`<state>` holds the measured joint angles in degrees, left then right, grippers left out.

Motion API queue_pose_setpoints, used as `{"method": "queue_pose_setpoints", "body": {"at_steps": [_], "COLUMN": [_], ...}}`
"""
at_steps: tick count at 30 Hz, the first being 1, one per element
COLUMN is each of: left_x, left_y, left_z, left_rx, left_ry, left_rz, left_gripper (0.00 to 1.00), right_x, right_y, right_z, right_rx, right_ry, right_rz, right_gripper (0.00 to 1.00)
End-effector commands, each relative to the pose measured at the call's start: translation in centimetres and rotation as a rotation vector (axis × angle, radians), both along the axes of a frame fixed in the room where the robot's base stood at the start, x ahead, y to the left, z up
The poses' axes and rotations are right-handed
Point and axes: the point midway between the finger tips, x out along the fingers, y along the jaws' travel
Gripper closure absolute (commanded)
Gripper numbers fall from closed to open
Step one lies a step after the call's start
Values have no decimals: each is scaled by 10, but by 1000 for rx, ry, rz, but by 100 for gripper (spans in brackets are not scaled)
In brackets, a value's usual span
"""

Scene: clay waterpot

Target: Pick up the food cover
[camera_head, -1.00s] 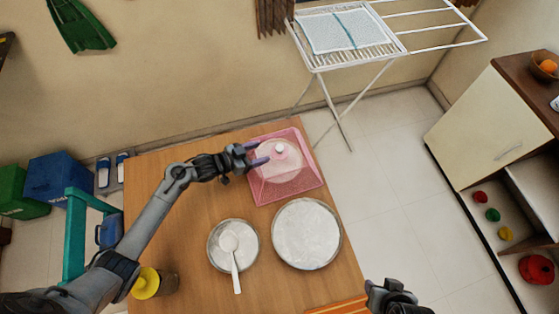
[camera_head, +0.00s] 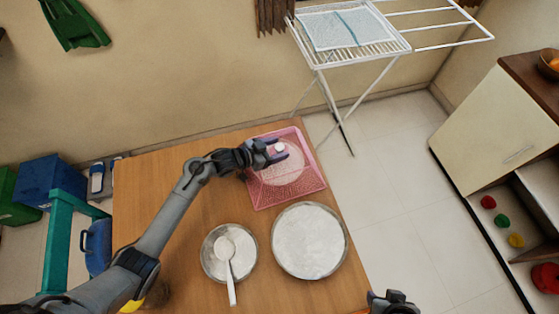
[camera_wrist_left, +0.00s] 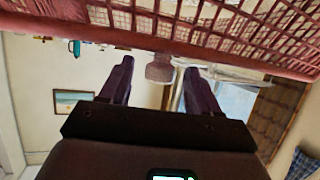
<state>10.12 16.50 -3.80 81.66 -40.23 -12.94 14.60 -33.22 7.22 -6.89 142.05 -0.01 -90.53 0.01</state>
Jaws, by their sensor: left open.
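The food cover (camera_head: 309,188) is a pink mesh dome with a square rim and a pale knob (camera_head: 280,147) on top. It sits at the table's far right corner. My left gripper (camera_head: 276,151) is open at the knob, with its fingers on either side. The left wrist view shows the knob (camera_wrist_left: 160,70) between the two spread fingers (camera_wrist_left: 158,67), with the cover's pink mesh (camera_wrist_left: 200,25) across the top. My right gripper (camera_head: 393,302) is partly in view at the bottom edge; its fingers cannot be made out.
On the wooden table (camera_head: 180,240), a bowl of white powder (camera_head: 211,262) with a white spoon (camera_head: 229,270) and a wide pan of white powder (camera_head: 310,240) stand nearer than the cover. A drying rack (camera_head: 350,50) stands behind. Floor right of the table is clear.

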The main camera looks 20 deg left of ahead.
Motion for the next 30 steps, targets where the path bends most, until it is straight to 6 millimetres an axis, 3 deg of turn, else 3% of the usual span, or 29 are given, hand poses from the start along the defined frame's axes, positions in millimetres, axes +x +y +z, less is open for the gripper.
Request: {"method": "queue_pose_setpoints", "body": {"at_steps": [8, 20, 30], "left_x": [1, 1, 1], "left_y": [-1, -1, -1], "left_z": [0, 0, 1], "left_rx": [0, 0, 0], "left_ry": [0, 0, -2], "left_rz": [-1, -1, 0], "left_gripper": [40, 100, 100], "right_x": [0, 0, 0], "right_y": [1, 2, 2], "right_z": [0, 0, 0], "right_rx": [5, 10, 7], "right_ry": [0, -1, -1], "right_rz": [-4, -6, -4], "right_gripper": [57, 57, 57]}}
